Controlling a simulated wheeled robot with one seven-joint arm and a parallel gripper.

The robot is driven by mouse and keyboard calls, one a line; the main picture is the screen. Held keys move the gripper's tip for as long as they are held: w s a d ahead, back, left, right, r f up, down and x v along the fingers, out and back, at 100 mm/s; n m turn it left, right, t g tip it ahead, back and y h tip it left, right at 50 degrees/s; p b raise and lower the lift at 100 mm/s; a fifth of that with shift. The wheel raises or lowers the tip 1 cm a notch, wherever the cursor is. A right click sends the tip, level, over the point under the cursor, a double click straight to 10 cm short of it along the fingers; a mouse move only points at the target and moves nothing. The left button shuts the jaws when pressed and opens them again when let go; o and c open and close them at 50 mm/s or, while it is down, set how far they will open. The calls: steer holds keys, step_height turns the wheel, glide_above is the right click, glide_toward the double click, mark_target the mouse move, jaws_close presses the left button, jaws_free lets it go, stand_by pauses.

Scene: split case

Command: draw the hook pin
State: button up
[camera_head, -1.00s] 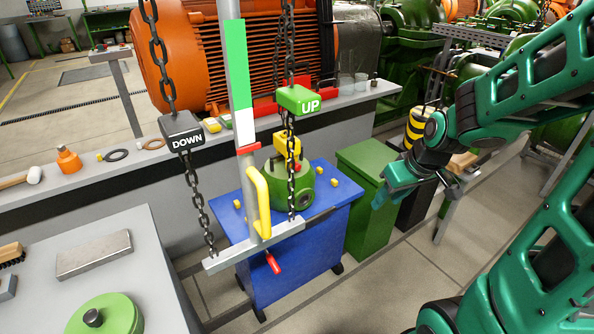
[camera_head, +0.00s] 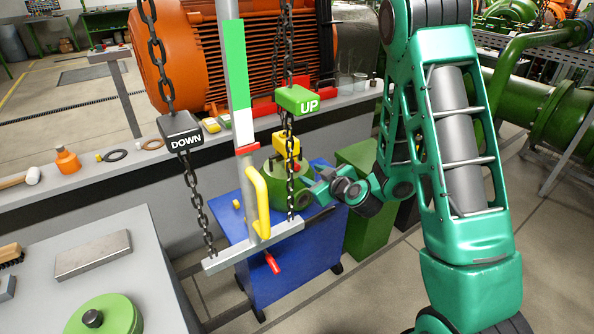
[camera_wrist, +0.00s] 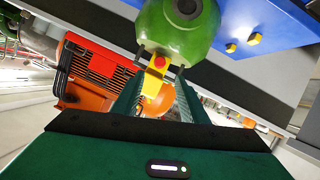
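The yellow hook block (camera_head: 287,145) sits on top of the green cylinder (camera_head: 287,190), partly behind the UP chain. In the wrist view the hook (camera_wrist: 152,83) carries a round red end, which I take as the hook pin (camera_wrist: 160,63). My gripper (camera_head: 312,186) is at the right side of the green cylinder, below the hook's height in the head view. In the wrist view my gripper (camera_wrist: 160,68) is open, with the red end and hook showing between its fingertips. I cannot tell whether it touches them.
The green cylinder stands on a blue cart (camera_head: 290,265). The hanging UP block (camera_head: 299,100), DOWN block (camera_head: 180,131), their chains and a grey bar (camera_head: 225,262) with a yellow handle (camera_head: 259,203) are in front. A green cabinet (camera_head: 362,235) stands right of the cart.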

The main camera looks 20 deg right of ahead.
mark_target(297, 168)
steer(key=x, duration=1)
steer(key=shift+w+f, duration=0.15)
steer(key=shift+f, duration=0.05)
